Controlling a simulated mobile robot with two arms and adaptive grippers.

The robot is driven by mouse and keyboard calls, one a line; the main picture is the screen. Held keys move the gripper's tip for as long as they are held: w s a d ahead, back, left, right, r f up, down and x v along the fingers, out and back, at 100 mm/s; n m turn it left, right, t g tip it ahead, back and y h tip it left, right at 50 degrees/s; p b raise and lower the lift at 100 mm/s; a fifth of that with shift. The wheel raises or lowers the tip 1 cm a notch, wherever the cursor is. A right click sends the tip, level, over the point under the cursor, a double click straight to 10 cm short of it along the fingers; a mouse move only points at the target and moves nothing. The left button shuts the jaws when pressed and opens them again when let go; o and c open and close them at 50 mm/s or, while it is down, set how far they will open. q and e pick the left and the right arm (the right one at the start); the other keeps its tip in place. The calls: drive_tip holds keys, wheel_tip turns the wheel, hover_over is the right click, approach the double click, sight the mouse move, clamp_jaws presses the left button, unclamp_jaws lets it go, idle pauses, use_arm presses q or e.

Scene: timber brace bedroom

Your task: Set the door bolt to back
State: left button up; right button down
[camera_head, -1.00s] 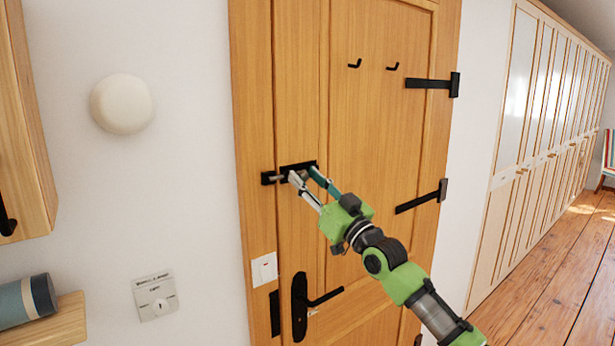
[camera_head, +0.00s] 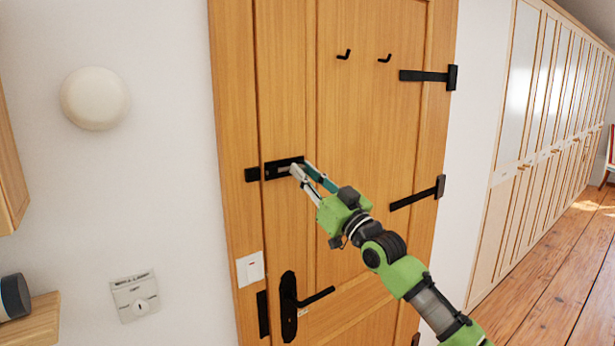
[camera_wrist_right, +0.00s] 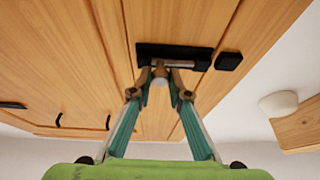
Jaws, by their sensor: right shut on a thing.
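The door bolt is a black plate (camera_head: 273,170) with a silver bar, mounted across the left side of the wooden door (camera_head: 375,140). Its black keeper (camera_head: 252,174) is on the frame to the left. In the right wrist view, the silver bar (camera_wrist_right: 182,64) lies within the plate (camera_wrist_right: 150,49), and a gap shows between the plate and the keeper (camera_wrist_right: 229,61). My right gripper (camera_head: 303,168) is shut on the bolt's knob (camera_wrist_right: 160,75), near the plate end away from the keeper. My left gripper is not in view.
A black door handle (camera_head: 300,303) is below the bolt. A light switch (camera_head: 250,268) and a panel (camera_head: 135,297) are on the left. Two hooks (camera_head: 384,58) and black hinges (camera_head: 418,193) are on the door. Wardrobes (camera_head: 545,150) line the right, beside open floor.

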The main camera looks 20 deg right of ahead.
drive_tip(key=shift+d, duration=0.4)
drive_tip(key=shift+s+a+r, duration=0.1)
drive_tip(key=shift+a+r, duration=0.1)
drive_tip(key=shift+a, duration=0.1)
drive_tip(key=c, duration=1.9)
unclamp_jaws()
drive_tip(key=shift+d+f, duration=0.2)
drive_tip(key=shift+d, duration=0.05)
drive_tip(key=shift+a, duration=0.25)
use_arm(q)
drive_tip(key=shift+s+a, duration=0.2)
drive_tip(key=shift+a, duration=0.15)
use_arm(e)
drive_tip(key=v, duration=1.2)
